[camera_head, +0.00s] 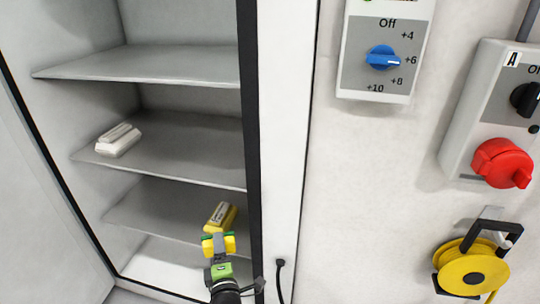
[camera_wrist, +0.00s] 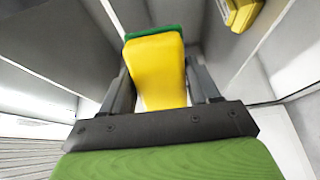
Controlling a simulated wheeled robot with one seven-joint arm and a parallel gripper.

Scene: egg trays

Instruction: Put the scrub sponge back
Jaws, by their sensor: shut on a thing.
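The scrub sponge is a yellow block with a green scouring layer. In the wrist view the sponge (camera_wrist: 158,75) stands between the two dark fingers, its green layer at the far end. My gripper (camera_wrist: 160,88) is shut on it. In the head view the sponge (camera_head: 230,243) and my gripper (camera_head: 219,246) are low in front of the open cabinet, near its right post. The fingers hide part of the sponge's sides. I cannot tell whether the sponge touches a shelf.
A yellow item with a pale label (camera_head: 221,215) lies on the lower shelf (camera_head: 150,208), just beyond my gripper. A white item (camera_head: 118,140) sits on the middle shelf (camera_head: 185,150). The top shelf (camera_head: 140,66) is empty. The dark post (camera_head: 249,120) stands close on the right.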

